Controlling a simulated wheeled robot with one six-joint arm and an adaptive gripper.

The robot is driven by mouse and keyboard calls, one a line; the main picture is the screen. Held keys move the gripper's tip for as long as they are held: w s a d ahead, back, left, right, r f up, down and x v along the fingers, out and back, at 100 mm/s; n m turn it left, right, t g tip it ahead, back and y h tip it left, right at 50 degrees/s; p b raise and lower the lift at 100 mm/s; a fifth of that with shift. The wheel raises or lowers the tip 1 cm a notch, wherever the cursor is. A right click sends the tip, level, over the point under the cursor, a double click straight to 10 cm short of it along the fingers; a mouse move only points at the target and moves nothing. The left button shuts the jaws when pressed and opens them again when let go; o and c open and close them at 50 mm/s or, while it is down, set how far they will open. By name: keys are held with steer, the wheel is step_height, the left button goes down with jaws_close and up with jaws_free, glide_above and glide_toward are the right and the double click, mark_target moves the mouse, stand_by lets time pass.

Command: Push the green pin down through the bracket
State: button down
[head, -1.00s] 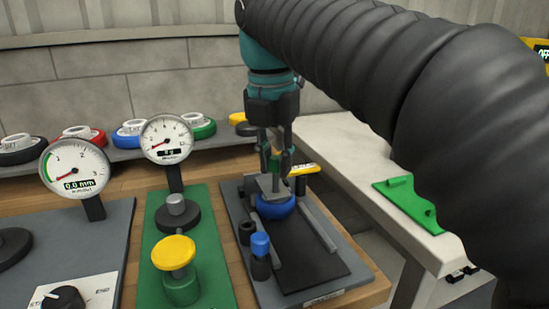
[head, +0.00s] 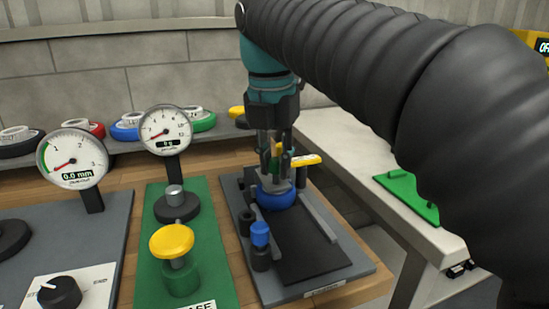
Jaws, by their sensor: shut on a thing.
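My gripper (head: 276,178) is at the far end of the dark fixture plate, pointing down. Its fingers are shut around a small green piece, the green pin (head: 276,151), of which only a little shows. Below the fingertips, a grey bracket (head: 268,185) sits at the top of a blue round part (head: 277,199). The fingers hide most of the bracket, and I cannot tell how deep the pin sits in it.
A yellow-topped lever (head: 305,160) stands close to the right of my gripper. A blue-capped post (head: 260,236) stands in front, left of the rails. A green plate with a yellow knob (head: 171,241) is to the left. The black channel (head: 305,250) in front is clear.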

steer(key=shift+f+b, duration=0.45)
steer(key=shift+f, duration=0.35)
steer(key=c, duration=0.9)
jaws_free()
steer(key=shift+r, duration=0.15)
steer(key=r, duration=0.7)
steer(key=shift+s+a, duration=0.2)
steer(key=shift+s, duration=0.15)
steer(key=shift+r, duration=0.1)
steer(key=shift+s+d, duration=0.1)
